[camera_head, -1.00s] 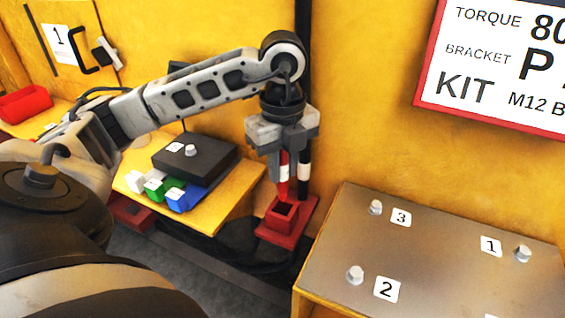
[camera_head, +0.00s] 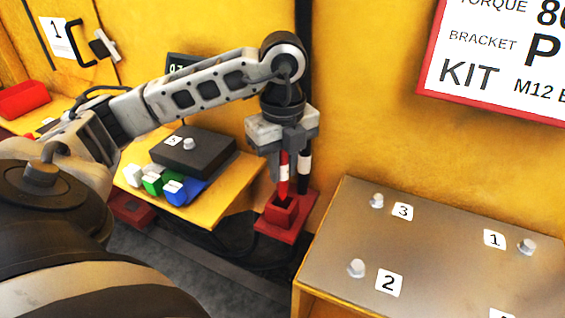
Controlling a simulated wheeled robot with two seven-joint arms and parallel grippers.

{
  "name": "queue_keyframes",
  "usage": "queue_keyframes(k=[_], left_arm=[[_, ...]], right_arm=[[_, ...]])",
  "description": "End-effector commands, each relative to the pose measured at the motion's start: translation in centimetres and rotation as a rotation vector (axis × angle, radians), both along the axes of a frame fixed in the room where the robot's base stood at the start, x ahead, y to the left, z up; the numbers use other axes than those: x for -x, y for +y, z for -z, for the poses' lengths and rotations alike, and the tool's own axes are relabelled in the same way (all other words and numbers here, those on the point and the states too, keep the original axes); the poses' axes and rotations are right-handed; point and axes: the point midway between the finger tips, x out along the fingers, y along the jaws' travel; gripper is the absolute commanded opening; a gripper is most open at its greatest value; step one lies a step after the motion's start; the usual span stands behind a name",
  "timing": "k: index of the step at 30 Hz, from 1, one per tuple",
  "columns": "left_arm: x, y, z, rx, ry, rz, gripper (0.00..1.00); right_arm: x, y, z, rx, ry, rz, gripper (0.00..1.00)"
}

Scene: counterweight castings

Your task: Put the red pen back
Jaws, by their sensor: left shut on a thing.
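The red pen (camera_head: 283,186) is upright, with a white band around it. My left gripper (camera_head: 284,152) is shut on its upper part. The pen's lower end is just at or above the opening of a small red square holder (camera_head: 290,226) on a red base. I cannot tell whether the tip is inside the opening. A black post with a white band (camera_head: 304,165) stands right behind the pen. My right gripper is not in view.
A metal-topped table (camera_head: 420,240) with bolts and number labels stands at the right. A yellow shelf (camera_head: 222,200) at the left holds a dark box (camera_head: 205,150) and white, green and blue blocks. A yellow wall is close behind.

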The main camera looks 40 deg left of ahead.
Motion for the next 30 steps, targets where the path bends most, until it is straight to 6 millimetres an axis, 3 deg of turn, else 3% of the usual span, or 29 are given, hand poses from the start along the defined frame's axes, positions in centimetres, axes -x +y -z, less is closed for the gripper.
queue_keyframes(k=[30], left_arm=[[0.0,-0.1,3.2,-0.005,-0.001,0.001,0.0]], right_arm=[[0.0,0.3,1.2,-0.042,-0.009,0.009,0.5]])
